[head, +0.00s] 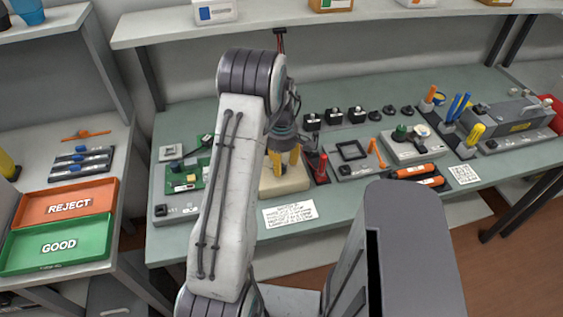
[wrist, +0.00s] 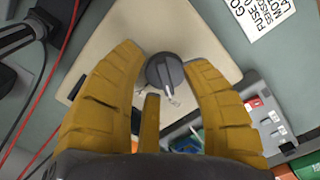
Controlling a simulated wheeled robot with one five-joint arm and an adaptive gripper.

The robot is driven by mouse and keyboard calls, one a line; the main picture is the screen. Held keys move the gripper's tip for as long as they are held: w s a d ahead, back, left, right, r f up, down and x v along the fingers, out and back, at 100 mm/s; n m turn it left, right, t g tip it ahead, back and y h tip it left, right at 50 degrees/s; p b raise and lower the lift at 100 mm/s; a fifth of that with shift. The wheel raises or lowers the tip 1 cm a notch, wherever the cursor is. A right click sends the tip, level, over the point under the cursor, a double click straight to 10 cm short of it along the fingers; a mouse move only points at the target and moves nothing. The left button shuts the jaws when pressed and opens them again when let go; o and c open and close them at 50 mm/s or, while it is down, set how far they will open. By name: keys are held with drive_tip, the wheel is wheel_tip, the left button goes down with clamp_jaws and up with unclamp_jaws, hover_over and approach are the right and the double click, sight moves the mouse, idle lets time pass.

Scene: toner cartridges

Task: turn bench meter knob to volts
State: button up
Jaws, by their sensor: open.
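The bench meter (wrist: 115,35) is a cream box with a round dark grey knob (wrist: 166,72) on its face, seen in the wrist view. In the head view the meter (head: 285,183) is partly hidden behind my arm and gripper. My gripper (wrist: 170,85) is open, with yellow fingers on either side of the knob; I cannot tell whether they touch it. In the head view the gripper (head: 284,163) is above the meter, pointing down. The markings around the knob are too small to read.
A printed card (head: 290,213) lies in front of the meter. A red-handled tool (head: 322,167) and a black square frame (head: 352,151) are to its right, a green circuit board (head: 188,180) to its left. Red and black leads (wrist: 45,85) run beside the meter.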

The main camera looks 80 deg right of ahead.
drive_tip(key=shift+c, duration=0.3)
clamp_jaws()
idle(0.5)
drive_tip(key=shift+f+m+b, duration=0.15)
drive_tip(key=shift+m+b, duration=0.55)
drive_tip(key=shift+m, duration=0.4)
drive_tip(key=m+b, duration=0.1)
drive_tip(key=m, duration=0.2)
drive_tip(key=shift+a+m+b, duration=0.15)
drive_tip(key=shift+m+b, duration=0.15)
drive_tip(key=m, duration=0.3)
drive_tip(key=m+b, duration=0.1)
drive_tip(key=m, duration=0.1)
drive_tip(key=shift+a+m+b, duration=0.2)
drive_tip(key=shift+m+b, duration=0.1)
drive_tip(key=shift+m, duration=0.1)
